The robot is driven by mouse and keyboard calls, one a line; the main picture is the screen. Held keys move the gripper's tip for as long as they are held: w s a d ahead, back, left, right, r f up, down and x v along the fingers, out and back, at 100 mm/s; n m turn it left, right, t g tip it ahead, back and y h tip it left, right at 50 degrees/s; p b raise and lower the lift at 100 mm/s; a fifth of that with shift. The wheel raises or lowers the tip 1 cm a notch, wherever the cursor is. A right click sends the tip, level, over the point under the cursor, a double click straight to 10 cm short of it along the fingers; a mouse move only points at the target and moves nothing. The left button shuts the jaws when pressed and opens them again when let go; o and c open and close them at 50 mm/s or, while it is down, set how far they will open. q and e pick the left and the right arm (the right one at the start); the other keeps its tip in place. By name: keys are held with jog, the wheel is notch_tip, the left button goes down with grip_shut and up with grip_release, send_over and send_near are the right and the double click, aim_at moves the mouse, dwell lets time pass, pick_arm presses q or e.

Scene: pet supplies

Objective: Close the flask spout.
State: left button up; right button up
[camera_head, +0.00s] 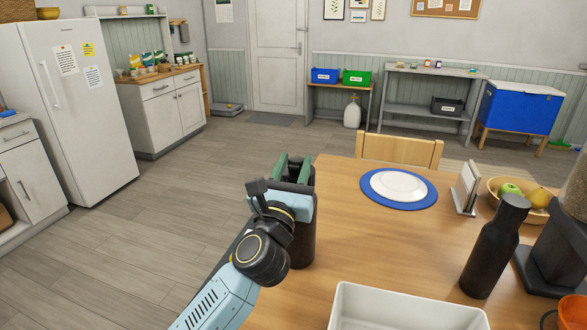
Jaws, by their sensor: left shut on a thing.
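A dark cylindrical flask (303,240) stands at the left edge of the wooden table (350,235), mostly behind my left arm. My left gripper (293,170) reaches over its top, with green-lined fingers shut on the flask's upper part. The flask's spout is hidden by the gripper, so I cannot tell its position. A second dark bottle (493,250) with a narrower cap stands upright at the table's right side, apart from the gripper. My right gripper is not in view.
A white plate (398,185) lies on a blue mat (375,194). A white tray (400,310) sits at the front. A card holder (465,190), a fruit bowl (505,188) and a dark appliance (560,245) crowd the right. The table's middle is clear.

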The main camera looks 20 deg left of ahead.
pick_arm(q)
jog(key=o, duration=0.7)
jog(key=shift+s, duration=0.15)
jog(key=b+v, duration=0.2)
jog(key=v, duration=1.1)
jog(key=shift+s+f, duration=0.1)
